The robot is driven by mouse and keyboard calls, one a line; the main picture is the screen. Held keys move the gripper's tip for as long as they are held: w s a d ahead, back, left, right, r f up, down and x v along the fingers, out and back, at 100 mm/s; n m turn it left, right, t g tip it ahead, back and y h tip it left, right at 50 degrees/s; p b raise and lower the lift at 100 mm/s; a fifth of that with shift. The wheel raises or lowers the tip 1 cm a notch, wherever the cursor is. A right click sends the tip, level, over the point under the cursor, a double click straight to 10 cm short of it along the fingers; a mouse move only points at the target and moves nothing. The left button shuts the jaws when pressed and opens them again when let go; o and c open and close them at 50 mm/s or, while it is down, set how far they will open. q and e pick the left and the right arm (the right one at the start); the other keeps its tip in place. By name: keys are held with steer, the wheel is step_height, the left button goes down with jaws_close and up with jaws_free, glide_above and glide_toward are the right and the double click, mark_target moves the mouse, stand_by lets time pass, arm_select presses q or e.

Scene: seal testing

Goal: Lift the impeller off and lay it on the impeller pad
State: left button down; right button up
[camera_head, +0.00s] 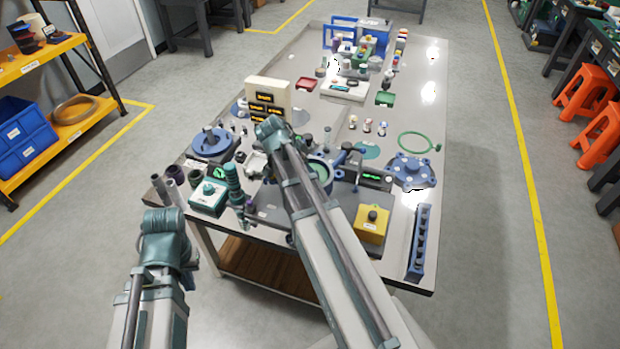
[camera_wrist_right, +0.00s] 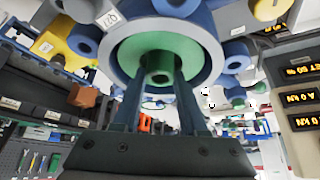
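The green impeller (camera_wrist_right: 160,52) shows in the right wrist view as a disc with a round hub, inside the blue-grey rim of its housing (camera_wrist_right: 212,75). My right gripper (camera_wrist_right: 159,75) has one finger on each side of the hub, and both appear to touch it. I cannot tell whether the disc is clear of its seat. In the head view the impeller (camera_head: 320,171) is partly hidden by my right arm, which also hides the right gripper.
A display unit (camera_head: 375,178) and a yellow box (camera_head: 372,224) stand right of my right arm. A blue flanged cover (camera_head: 411,168) and green ring (camera_head: 420,141) lie farther right. A cream panel (camera_head: 268,95) stands behind. A teal ribbed column (camera_head: 233,183) stands left.

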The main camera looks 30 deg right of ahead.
jaws_close()
steer(key=shift+r, duration=0.2)
stand_by(0.3)
step_height(320, 180, up, 18)
steer(key=p, duration=1.8)
steer(key=shift+f, duration=0.2)
